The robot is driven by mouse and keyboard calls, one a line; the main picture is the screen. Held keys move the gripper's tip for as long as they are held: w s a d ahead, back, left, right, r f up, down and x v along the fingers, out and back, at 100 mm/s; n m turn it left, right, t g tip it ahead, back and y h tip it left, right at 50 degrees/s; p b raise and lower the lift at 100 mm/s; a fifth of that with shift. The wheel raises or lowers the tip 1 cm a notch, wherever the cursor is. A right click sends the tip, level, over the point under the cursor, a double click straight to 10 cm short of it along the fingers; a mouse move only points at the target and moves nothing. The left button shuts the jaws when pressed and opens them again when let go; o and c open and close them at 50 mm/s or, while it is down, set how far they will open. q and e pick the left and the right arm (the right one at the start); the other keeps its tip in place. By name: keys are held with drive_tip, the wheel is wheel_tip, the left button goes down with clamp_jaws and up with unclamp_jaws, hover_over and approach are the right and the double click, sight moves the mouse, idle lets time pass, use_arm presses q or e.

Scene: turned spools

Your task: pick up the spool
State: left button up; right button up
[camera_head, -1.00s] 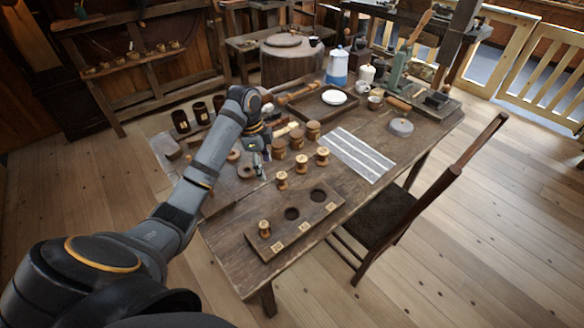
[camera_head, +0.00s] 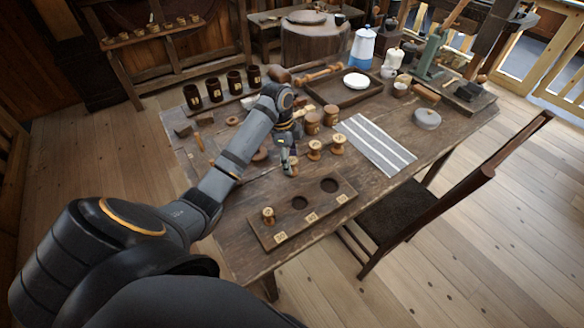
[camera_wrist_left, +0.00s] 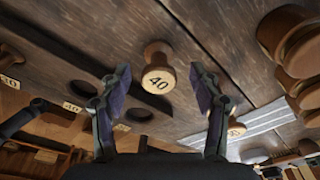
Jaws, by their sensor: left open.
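A pale wooden spool (camera_wrist_left: 157,70) marked 40 stands on the table in the left wrist view. My left gripper (camera_head: 290,168) is open, with one finger on each side of this spool in that view and a gap to both. In the head view my gripper covers this spot, so I cannot make the spool out there. Two more spools (camera_head: 314,149) (camera_head: 338,144) stand just right of the gripper. Part of another spool (camera_wrist_left: 236,131) shows by the right finger in the wrist view. My right gripper is not in view.
A dark board (camera_head: 329,208) with round holes and number labels lies in front, with one spool (camera_head: 268,215) in its left place. A striped cloth (camera_head: 374,144) lies to the right, and a chair (camera_head: 450,195) stands at the table's edge.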

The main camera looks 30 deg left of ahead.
sight(291, 160)
use_arm(q)
drive_tip(key=f, duration=0.2)
drive_tip(key=shift+d+f, duration=0.3)
drive_tip(key=shift+f, duration=0.1)
drive_tip(key=shift+w+f, duration=0.1)
drive_tip(key=shift+f, duration=0.15)
drive_tip(key=c, duration=1)
drive_tip(key=shift+c, duration=0.3)
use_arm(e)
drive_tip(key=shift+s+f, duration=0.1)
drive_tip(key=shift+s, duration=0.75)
use_arm(q)
drive_tip(key=shift+r, duration=0.15)
